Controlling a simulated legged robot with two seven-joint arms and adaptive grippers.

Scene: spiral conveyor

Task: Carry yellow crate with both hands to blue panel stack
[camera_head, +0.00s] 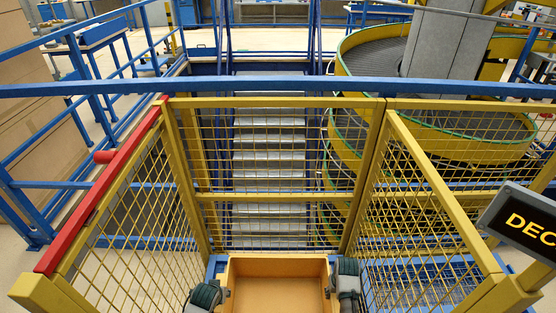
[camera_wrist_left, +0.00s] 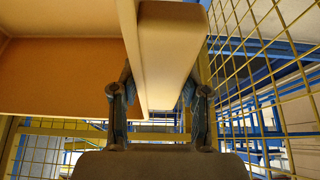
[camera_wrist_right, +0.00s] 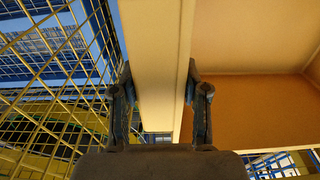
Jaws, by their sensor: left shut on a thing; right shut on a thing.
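The yellow crate (camera_head: 278,258) is at the bottom centre of the head view, open at the top, and its inside looks empty. Its near part is cut off by the picture edge. My left gripper (camera_head: 222,293) is shut on the crate's left wall, which shows between its fingers in the left wrist view (camera_wrist_left: 168,50). My right gripper (camera_head: 330,285) is shut on the right wall, seen between its fingers in the right wrist view (camera_wrist_right: 157,60). I cannot make out a blue panel stack in these views.
Yellow mesh fence panels (camera_head: 278,197) stand ahead and on both sides. A red bar (camera_head: 103,195) tops the left side. A dark sign (camera_head: 520,222) juts in at right. Beyond are a blue rail (camera_head: 270,85), descending stairs (camera_head: 268,155) and a yellow spiral conveyor (camera_head: 350,130).

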